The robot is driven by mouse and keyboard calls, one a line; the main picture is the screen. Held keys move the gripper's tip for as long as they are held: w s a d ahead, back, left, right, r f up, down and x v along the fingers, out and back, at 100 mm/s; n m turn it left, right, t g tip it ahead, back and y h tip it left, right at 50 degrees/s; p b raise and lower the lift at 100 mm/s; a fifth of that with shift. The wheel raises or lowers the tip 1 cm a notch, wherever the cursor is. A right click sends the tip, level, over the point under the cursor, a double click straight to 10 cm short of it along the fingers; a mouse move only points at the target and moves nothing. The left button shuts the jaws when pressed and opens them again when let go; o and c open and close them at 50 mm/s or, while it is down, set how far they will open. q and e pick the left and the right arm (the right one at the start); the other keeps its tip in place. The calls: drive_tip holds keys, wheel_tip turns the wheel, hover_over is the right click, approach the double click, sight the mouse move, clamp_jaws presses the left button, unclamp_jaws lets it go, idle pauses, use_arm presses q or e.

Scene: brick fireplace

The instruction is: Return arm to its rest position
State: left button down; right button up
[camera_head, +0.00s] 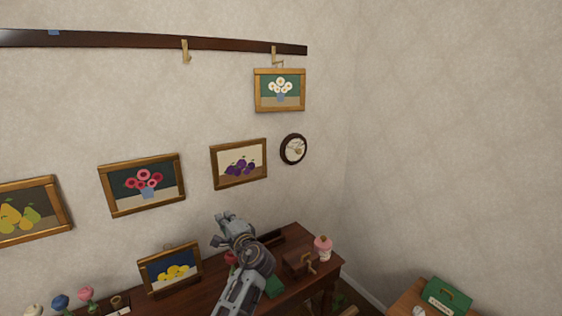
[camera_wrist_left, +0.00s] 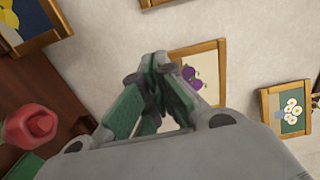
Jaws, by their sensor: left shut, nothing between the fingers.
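My left gripper (camera_head: 228,224) is raised above the dark wooden desk (camera_head: 208,285) in the head view, its arm coming up from the bottom edge. In the left wrist view its fingers (camera_wrist_left: 162,62) meet at the tips, with nothing held between them. The picture of purple fruit (camera_head: 239,164) hangs on the wall beyond the gripper and also shows behind the fingers in the wrist view (camera_wrist_left: 207,66). My right gripper is in neither view.
A framed daisy picture (camera_head: 280,90) hangs from a hook on the dark rail (camera_head: 130,41). A framed lemon picture (camera_head: 170,270), a pink jar (camera_head: 323,247) and a small wooden box with a crank (camera_head: 299,264) stand on the desk. A green box (camera_head: 446,296) is at lower right.

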use_arm(q)
drive_tip(key=s+a+f+n+g+h, duration=0.2)
drive_tip(key=s+a+f+n+g, duration=0.1)
drive_tip(key=s+f, duration=0.6)
drive_tip(key=s+a+f+n+g+h, duration=0.35)
drive_tip(key=s+f, duration=0.45)
drive_tip(key=f, duration=0.3)
drive_tip(key=s+d+f+n+g+h, duration=0.1)
drive_tip(key=s+f+g+h, duration=0.1)
drive_tip(key=s, duration=0.9)
drive_tip(key=s+d+f+n+g+h, duration=0.1)
drive_tip(key=s+f+n+g+h, duration=0.15)
drive_tip(key=s, duration=0.85)
wheel_tip(320, 180, down, 34)
drive_tip(key=s+m+g, duration=0.1)
drive_tip(key=s+g, duration=0.1)
drive_tip(key=s, duration=0.1)
drive_tip(key=s+a+f, duration=0.2)
drive_tip(key=s+f, duration=0.7)
drive_tip(key=s, duration=0.2)
drive_tip(key=s+a+f, duration=0.2)
drive_tip(key=s+f, duration=0.8)
drive_tip(key=s, duration=0.1)
drive_tip(key=shift+f+g, duration=0.2)
drive_tip(key=shift+g, duration=0.2)
